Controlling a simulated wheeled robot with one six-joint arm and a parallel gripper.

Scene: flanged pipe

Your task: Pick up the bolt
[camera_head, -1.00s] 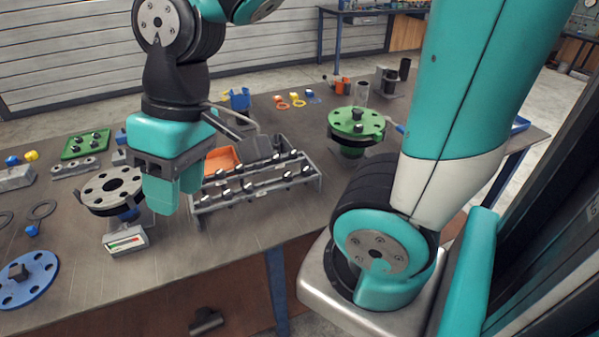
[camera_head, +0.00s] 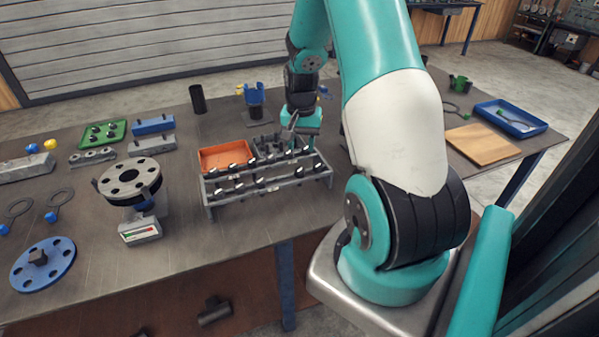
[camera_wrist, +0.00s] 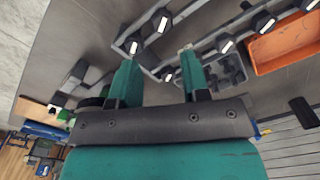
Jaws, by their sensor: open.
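Several dark bolts with pale, shiny ends (camera_head: 240,188) sit in two rows on a grey metal rack (camera_head: 209,213). I cannot tell which one the task means. My gripper (camera_head: 298,136) is over the back right part of the rack, partly hidden by its own body in the head view. In the wrist view my gripper (camera_wrist: 160,58) is open, its two teal fingers apart with nothing held between them. One bolt (camera_wrist: 160,20) shows beyond the fingertips, and another bolt (camera_wrist: 166,74) shows between the fingers. More bolts (camera_wrist: 263,22) lie along the rails to the right.
An orange tray (camera_head: 205,158) and a grey divided bin (camera_head: 262,145) stand behind the rack. A flange on a stand (camera_head: 130,180) and a blue disc (camera_head: 43,265) are to the left. A blue tray (camera_head: 508,117) lies far right.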

